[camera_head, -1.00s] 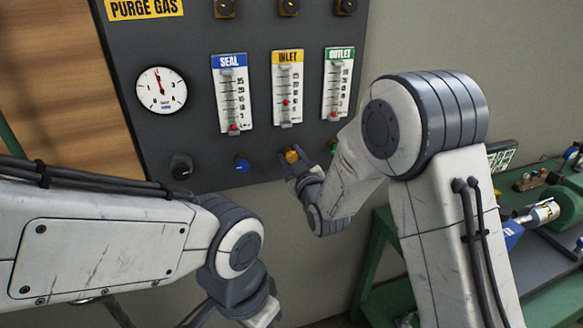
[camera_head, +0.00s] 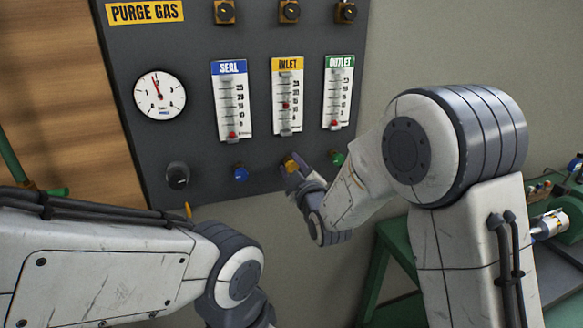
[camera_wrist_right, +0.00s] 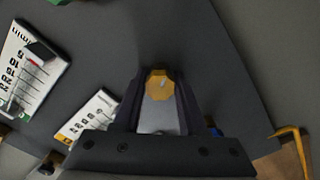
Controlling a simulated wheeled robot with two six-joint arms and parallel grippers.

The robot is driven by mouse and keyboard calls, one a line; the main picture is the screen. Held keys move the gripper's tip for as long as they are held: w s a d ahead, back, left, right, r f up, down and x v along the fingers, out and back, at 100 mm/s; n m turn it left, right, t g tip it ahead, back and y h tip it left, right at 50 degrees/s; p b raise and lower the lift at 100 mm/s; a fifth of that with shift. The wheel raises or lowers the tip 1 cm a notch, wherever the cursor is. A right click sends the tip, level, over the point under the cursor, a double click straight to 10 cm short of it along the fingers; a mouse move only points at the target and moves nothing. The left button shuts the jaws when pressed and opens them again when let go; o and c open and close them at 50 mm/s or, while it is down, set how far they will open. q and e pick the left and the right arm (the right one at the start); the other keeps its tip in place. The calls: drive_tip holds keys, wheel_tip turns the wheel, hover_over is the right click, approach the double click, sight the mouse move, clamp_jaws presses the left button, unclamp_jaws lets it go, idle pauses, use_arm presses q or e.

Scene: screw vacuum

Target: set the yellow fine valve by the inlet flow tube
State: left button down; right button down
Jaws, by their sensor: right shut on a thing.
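The yellow fine valve (camera_head: 289,165) is a small knob on the grey panel, below the yellow-labelled inlet flow tube (camera_head: 287,97). The tube's red float (camera_head: 285,105) sits around mid-scale. My right gripper (camera_head: 293,168) is at the valve, its fingers partly covering it. In the right wrist view, the gripper (camera_wrist_right: 160,96) is shut on the yellow valve (camera_wrist_right: 160,82), one finger on each side, with the faceted knob face showing a pale mark. My left arm comes in from the left, but its gripper is cut off below the picture.
The blue knob (camera_head: 241,173) and green knob (camera_head: 337,158) flank the valve under the seal tube (camera_head: 231,100) and outlet tube (camera_head: 337,92). A black knob (camera_head: 177,175) sits below the round gauge (camera_head: 160,94). A green bench (camera_head: 396,240) stands at the right.

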drive_tip(key=shift+c, duration=2.3)
unclamp_jaws()
drive_tip(key=b+v, duration=0.2)
drive_tip(key=v, duration=0.8)
drive_tip(key=shift+s+b, duration=0.25)
drive_tip(key=shift+b, duration=0.05)
